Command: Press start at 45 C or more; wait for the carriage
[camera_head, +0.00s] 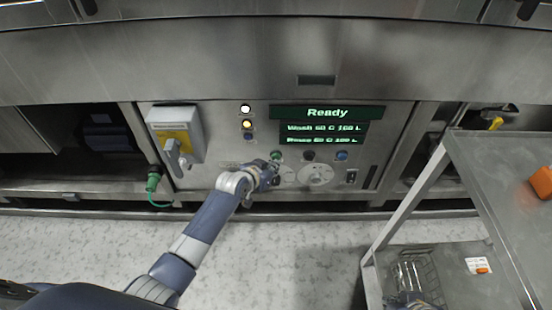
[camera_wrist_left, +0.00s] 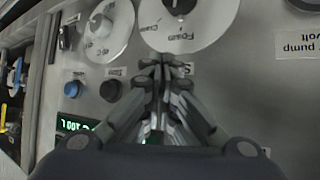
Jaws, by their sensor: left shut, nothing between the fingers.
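A green button (camera_head: 277,155) sits under the display, left of a black button (camera_head: 308,156) and a blue button (camera_head: 341,155). My left gripper (camera_head: 274,168) is shut and empty, its tips at the panel just below the green button. In the left wrist view its closed fingers (camera_wrist_left: 165,65) hide the green button. Whether they touch it cannot be told.
A dial (camera_head: 316,175) lies right of my left gripper. A grey switch box (camera_head: 175,135) with a yellow plate is at the left, with a green plug (camera_head: 153,180) below. A metal trolley (camera_head: 480,150) with orange items stands at the right. Open floor lies in front.

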